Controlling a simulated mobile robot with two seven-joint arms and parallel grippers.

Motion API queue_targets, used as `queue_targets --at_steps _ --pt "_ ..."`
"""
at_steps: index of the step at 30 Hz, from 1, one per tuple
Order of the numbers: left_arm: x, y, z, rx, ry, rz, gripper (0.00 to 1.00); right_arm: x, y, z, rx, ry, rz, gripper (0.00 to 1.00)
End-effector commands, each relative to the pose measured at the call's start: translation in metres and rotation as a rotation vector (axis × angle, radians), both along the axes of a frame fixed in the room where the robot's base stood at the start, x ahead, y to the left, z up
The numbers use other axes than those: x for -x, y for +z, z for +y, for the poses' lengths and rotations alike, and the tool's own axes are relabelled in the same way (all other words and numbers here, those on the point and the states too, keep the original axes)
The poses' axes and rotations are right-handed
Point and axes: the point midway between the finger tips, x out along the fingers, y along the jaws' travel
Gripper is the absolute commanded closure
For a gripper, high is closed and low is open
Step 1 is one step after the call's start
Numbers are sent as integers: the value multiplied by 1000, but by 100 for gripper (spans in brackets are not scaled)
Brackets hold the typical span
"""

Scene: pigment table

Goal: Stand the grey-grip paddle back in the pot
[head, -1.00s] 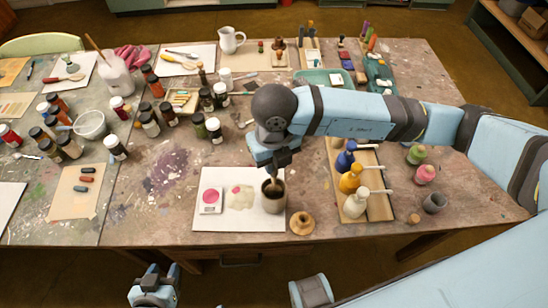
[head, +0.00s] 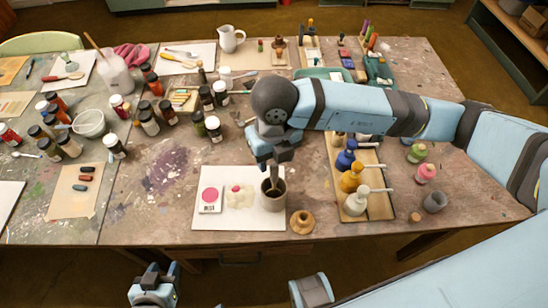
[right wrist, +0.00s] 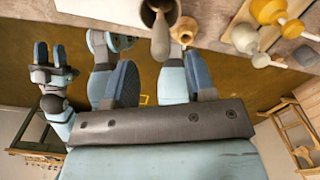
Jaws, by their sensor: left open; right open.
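The grey-brown pot (head: 272,197) stands on the right part of the white sheet (head: 238,220). The paddle (head: 270,186) stands in the pot, its grip up and slightly tilted. In the right wrist view, the grey grip (right wrist: 160,40) rises out of the pot (right wrist: 170,8) toward the camera, clear of both fingers. My right gripper (head: 282,160) is open just above the pot, with nothing between its fingers; it also shows in the right wrist view (right wrist: 160,85). My left gripper (head: 153,285) is open and empty in front of the table. The paddle's lower end is hidden inside the pot.
A small wooden knob-topped piece (head: 302,222) stands right of the pot. A wooden tray (head: 378,205) with blue, yellow and white pump bottles is further right. A pink-topped scale (head: 209,199) lies left on the sheet.

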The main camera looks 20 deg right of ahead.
Motion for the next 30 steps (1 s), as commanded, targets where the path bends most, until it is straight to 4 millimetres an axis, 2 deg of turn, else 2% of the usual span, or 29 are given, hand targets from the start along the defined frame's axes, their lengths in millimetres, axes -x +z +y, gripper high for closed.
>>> queue_targets --at_steps 9,15,21,30 --pt "0 -3 0 1 0 5 57 -1 73 0 -2 2 -7 50" --pt "0 -3 -1 2 1 6 57 0 107 0 -1 1 -4 50" --pt "0 -3 -1 3 1 5 57 0 121 0 1 1 -1 50" --pt "0 -2 -1 3 1 4 57 0 122 0 0 0 -1 50"
